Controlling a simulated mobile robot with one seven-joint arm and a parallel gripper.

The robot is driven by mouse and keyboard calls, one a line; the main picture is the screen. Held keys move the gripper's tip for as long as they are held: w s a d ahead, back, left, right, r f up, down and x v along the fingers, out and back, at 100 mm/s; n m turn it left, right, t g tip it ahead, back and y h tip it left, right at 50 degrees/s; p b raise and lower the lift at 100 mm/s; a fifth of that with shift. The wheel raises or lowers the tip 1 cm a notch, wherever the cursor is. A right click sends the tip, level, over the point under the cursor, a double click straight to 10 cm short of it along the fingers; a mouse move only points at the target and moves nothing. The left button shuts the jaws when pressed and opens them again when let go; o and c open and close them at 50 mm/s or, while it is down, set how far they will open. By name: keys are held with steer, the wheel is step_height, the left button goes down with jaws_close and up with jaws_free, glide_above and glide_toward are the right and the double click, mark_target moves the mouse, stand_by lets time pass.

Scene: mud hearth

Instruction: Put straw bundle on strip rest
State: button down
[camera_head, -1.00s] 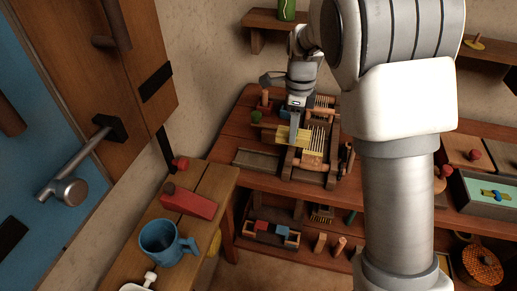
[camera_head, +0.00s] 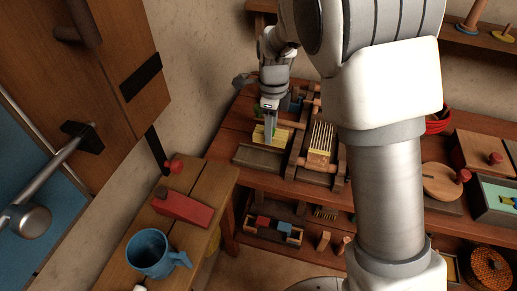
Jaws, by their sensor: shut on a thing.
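My gripper (camera_head: 270,112) points down over the back table and is shut on a yellow straw bundle (camera_head: 260,135). The bundle appears just above or behind a low, dark, shallow tray (camera_head: 257,159), which may be the strip rest. I cannot tell whether the bundle touches anything. Right of the tray, a wooden frame (camera_head: 297,150) holds another block of pale yellow strips (camera_head: 321,141). The gripper's fingertips are partly hidden by the bundle.
A blue mug (camera_head: 154,253) and a red wedge-shaped block (camera_head: 183,207) stand on the near left bench. A shelf below holds a small tray of red and blue blocks (camera_head: 274,229). A round wooden lidded thing (camera_head: 442,181) is at right. My arm hides the table's middle right.

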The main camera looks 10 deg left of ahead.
mark_target(259, 134)
steer(key=a, duration=0.1)
steer(key=s+a+f, duration=0.1)
steer(key=a+f, duration=0.1)
steer(key=shift+s, duration=0.3)
step_height(259, 134, down, 4)
steer(key=shift+f+b, duration=0.15)
steer(key=shift+b, duration=0.45)
steer(key=shift+c, duration=1.7)
jaws_free()
